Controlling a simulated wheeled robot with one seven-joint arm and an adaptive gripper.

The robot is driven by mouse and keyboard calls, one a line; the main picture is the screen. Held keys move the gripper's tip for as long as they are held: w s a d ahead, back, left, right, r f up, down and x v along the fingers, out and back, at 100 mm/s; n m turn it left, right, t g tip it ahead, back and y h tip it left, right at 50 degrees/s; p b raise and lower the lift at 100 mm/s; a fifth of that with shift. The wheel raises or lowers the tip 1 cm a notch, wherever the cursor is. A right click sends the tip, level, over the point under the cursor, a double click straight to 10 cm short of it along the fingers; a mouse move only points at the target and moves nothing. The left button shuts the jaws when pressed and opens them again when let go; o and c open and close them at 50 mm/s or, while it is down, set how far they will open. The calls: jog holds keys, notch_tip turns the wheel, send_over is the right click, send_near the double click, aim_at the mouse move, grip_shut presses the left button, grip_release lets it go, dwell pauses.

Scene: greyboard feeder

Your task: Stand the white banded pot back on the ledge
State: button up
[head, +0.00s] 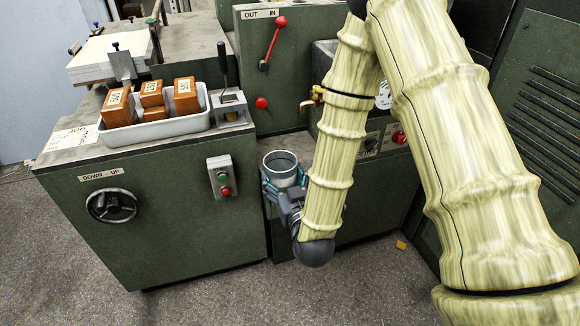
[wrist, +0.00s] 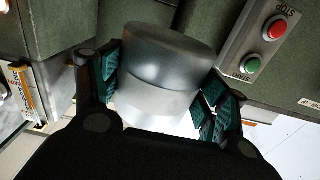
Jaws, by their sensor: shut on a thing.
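The pot (head: 281,164) looks grey-white with a darker band and an open round top. It is upright or nearly so in the head view, in front of the green machine, right of the button box. My gripper (head: 284,184) is shut on it, with teal finger pads on both sides. In the wrist view the pot (wrist: 160,72) fills the space between the pads, grey on one part and paler on the other. My arm and gripper hide its lower part. I cannot make out the ledge clearly, or tell whether the pot touches any surface.
A green cabinet with a handwheel (head: 111,206) stands left of the pot. Its button box (head: 222,177) is close to my gripper. On top, a white tray (head: 190,125) holds orange-brown blocks (head: 152,93). A red-knobbed lever (head: 273,40) is behind. Floor in front is mostly clear.

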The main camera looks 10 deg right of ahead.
jog(key=shift+f, duration=0.3)
jog(key=w+d+b, duration=0.1)
jog(key=w, duration=0.4)
jog(key=w+d+f, duration=0.1)
jog(key=w, duration=0.4)
jog(key=w+d+b, duration=0.1)
jog(key=w, duration=0.4)
jog(key=shift+w+f+b, duration=0.2)
jog(key=shift+w+b, duration=0.05)
jog(key=shift+b, duration=0.1)
jog(key=shift+f+b, duration=0.6)
jog(key=shift+f, duration=1.15)
jog(key=shift+f, duration=0.15)
jog(key=o, duration=1.3)
